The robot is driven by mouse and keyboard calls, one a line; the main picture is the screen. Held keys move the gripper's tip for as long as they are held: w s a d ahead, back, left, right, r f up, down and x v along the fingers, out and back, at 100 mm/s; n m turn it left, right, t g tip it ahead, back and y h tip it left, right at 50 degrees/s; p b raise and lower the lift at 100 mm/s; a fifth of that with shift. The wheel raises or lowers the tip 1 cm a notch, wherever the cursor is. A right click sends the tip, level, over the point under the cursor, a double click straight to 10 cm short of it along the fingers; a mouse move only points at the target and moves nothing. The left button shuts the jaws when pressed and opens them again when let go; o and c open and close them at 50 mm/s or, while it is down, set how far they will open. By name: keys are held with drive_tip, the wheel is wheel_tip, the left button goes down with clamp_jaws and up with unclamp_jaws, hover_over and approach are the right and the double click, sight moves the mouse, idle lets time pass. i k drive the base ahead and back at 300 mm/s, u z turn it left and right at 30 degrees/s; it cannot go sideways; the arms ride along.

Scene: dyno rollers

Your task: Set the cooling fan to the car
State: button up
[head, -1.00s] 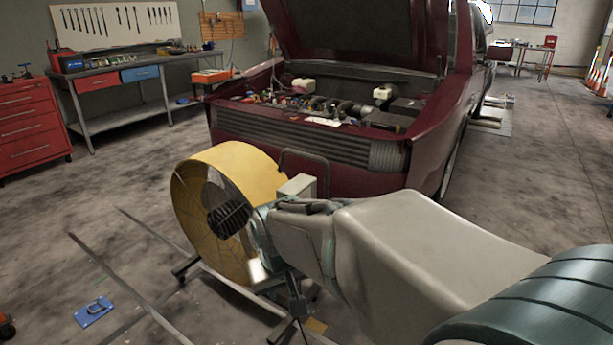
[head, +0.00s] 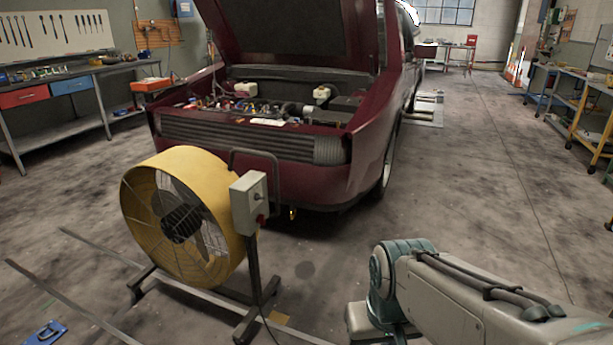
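The yellow drum cooling fan (head: 228,262) stands upright on its dark floor stand, left of the middle in the head view. Its grille faces left and toward me. My arm reaches in from the lower right, apart from the fan. My gripper's fingers do not show clearly; the arm's end is cut off at the bottom edge.
Metal rails (head: 68,302) lie on the floor at the left. A blue object (head: 44,333) lies at the bottom left. A workbench (head: 52,138) stands at the back left and shelving (head: 575,95) at the right. The floor right of the car is clear.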

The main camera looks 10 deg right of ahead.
sight(162, 223)
drive_tip(key=z, duration=0.5)
drive_tip(key=i, duration=1.6)
drive_tip(key=u, duration=0.3)
